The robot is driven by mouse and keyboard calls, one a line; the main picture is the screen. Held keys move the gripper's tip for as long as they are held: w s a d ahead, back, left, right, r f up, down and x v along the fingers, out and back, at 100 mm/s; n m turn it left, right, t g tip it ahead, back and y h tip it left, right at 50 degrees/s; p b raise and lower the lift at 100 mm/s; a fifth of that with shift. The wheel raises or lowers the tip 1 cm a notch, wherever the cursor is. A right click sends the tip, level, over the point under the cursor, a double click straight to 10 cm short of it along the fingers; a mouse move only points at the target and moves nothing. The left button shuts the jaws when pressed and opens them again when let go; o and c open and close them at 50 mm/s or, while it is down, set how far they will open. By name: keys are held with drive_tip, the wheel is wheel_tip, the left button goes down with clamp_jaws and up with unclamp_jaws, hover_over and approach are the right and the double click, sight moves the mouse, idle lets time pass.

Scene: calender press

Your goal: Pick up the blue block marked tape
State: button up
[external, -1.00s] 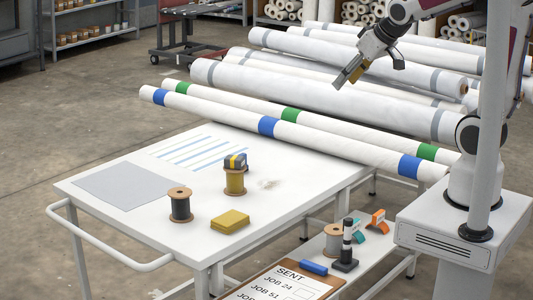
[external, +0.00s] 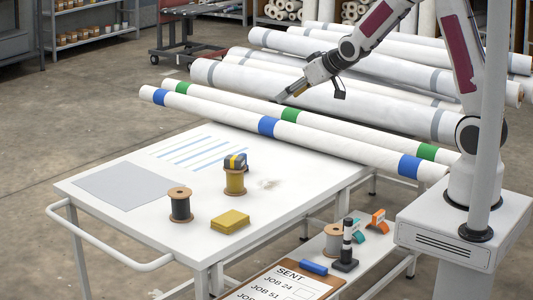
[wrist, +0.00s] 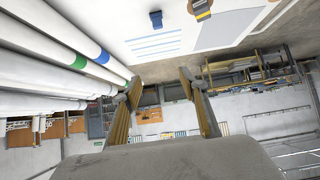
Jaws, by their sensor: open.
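In the wrist view, the blue block (wrist: 156,19) is near the top edge, beyond the blue-striped sheet. Any lettering on it is too small to read. My gripper (external: 284,97) is open and empty, in the air above the striped white rolls, behind and to the right of the block, well apart from it. Its two fingers (wrist: 158,86) stand apart in the wrist view.
A dark spool (external: 180,205), a yellow pad (external: 230,222) and a grey sheet (external: 123,190) lie on the table (external: 130,222). Long white rolls (external: 340,149) with blue and green bands run behind it. A lower shelf at right holds a clipboard (external: 272,287) and small tools.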

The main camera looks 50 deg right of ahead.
drive_tip(key=w+f+t, duration=0.1)
drive_tip(key=w+f, duration=0.2)
drive_tip(key=f, duration=0.3)
drive_tip(key=w+f+t, duration=0.1)
drive_tip(key=w+f, duration=0.3)
drive_tip(key=f, duration=0.3)
drive_tip(key=w+f+t, duration=0.1)
drive_tip(key=w+f, duration=0.3)
drive_tip(key=f, duration=0.2)
drive_tip(key=shift+w+f, duration=0.2)
drive_tip(key=shift+f, duration=0.1)
drive_tip(key=shift+w+a+f, duration=0.1)
drive_tip(key=shift+f, duration=0.6)
drive_tip(key=shift+x, duration=1.25)
drive_tip(key=shift+f, duration=0.1)
drive_tip(key=shift+w+a+f, duration=0.1)
drive_tip(key=shift+w+f, duration=0.85)
drive_tip(key=shift+w, duration=0.25)
drive_tip(key=shift+x, duration=1.1)
